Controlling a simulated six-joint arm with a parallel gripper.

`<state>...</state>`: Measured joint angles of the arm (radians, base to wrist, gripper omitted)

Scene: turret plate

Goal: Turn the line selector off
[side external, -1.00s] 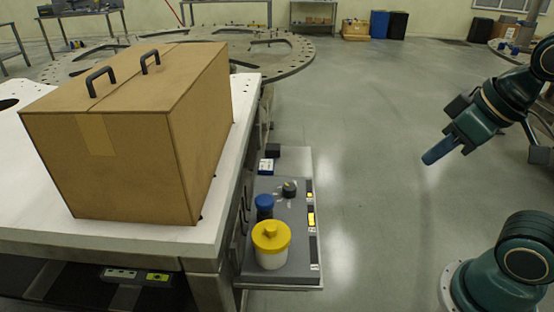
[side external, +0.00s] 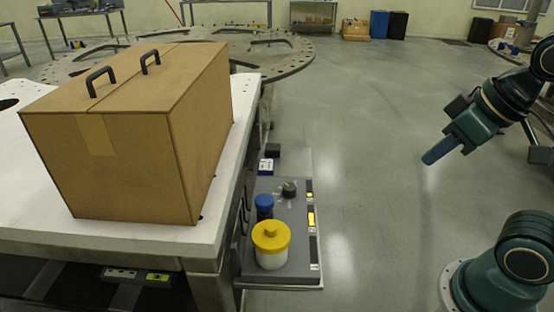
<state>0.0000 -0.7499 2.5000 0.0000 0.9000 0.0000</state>
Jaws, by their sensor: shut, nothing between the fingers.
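A grey control panel (side external: 290,235) juts from the side of the white table. It carries a small black knob (side external: 289,189) near its far half, with pale marks around it, a blue knob (side external: 264,206), and a large yellow-topped white knob (side external: 271,245) near its front edge. Which of these is the line selector I cannot tell for sure; the black one has position-like marks. My gripper (side external: 431,156) is shut and empty, with its blue-grey fingers together, in open air well to the right of the panel and touching nothing.
A cardboard box (side external: 145,130) with black handles stands on the white table (side external: 215,225) left of the panel. Yellow-lit indicators (side external: 311,218) line the panel's right edge. A round plate (side external: 290,62) lies behind. The space between my gripper and the panel is clear.

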